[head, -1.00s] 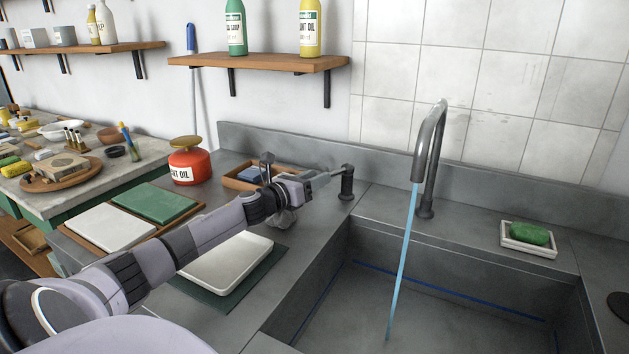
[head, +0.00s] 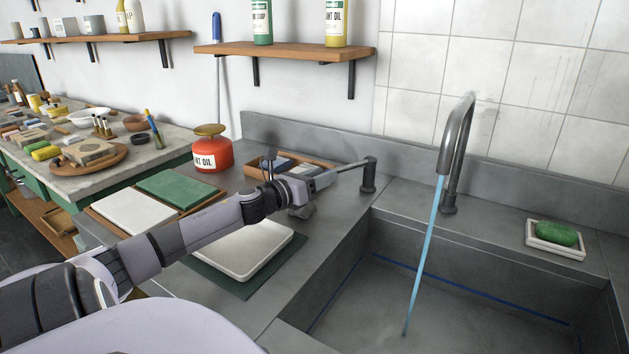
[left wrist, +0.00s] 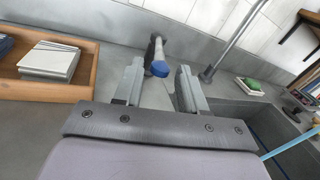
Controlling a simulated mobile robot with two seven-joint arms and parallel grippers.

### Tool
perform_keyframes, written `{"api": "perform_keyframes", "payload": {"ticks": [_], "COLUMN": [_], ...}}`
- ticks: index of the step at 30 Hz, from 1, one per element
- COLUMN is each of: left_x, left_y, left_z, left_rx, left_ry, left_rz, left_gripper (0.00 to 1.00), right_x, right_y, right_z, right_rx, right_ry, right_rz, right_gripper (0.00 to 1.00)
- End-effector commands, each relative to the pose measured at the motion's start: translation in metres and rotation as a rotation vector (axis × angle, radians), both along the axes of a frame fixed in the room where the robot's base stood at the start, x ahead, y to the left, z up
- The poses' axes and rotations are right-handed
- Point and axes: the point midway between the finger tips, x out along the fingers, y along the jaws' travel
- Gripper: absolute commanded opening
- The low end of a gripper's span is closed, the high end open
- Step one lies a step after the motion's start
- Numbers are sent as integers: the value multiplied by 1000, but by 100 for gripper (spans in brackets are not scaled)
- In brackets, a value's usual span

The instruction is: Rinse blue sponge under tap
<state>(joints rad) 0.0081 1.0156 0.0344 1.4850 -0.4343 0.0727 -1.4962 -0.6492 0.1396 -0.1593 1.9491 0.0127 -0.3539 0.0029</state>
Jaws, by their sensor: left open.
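The tap (head: 459,140) stands behind the sink and a blue stream of water (head: 424,255) runs from its spout into the basin (head: 470,300). Left of it is a post with a lever handle (head: 368,176). My left gripper (head: 328,179) is open and empty, just left of the lever. In the left wrist view the lever's blue end (left wrist: 159,69) shows between the spread fingers (left wrist: 154,88). A blue block (head: 274,163), possibly the sponge, lies in the wooden tray (head: 325,166), partly hidden by my arm. My right gripper is not in view.
A green soap bar (head: 556,233) sits in a white dish right of the tap. A red oil can (head: 211,153) and a white tray (head: 250,257) stand on the counter. A wooden shelf (head: 290,53) with bottles hangs above. The basin looks empty except for water.

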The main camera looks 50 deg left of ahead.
Motion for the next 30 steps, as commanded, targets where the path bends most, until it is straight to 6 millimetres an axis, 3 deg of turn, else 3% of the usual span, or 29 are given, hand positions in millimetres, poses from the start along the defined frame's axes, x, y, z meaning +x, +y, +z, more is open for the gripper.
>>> {"api": "perform_keyframes", "payload": {"ticks": [9, 30], "left_x": [-16, -17], "left_y": [0, 0], "left_z": [0, 1], "left_rx": [1, 1], "left_ry": [0, 0], "left_rz": [1, 1], "left_gripper": [41, 41], "right_x": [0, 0], "right_y": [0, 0], "right_z": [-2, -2], "right_rx": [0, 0], "right_ry": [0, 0], "right_rz": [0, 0], "right_gripper": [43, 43]}}
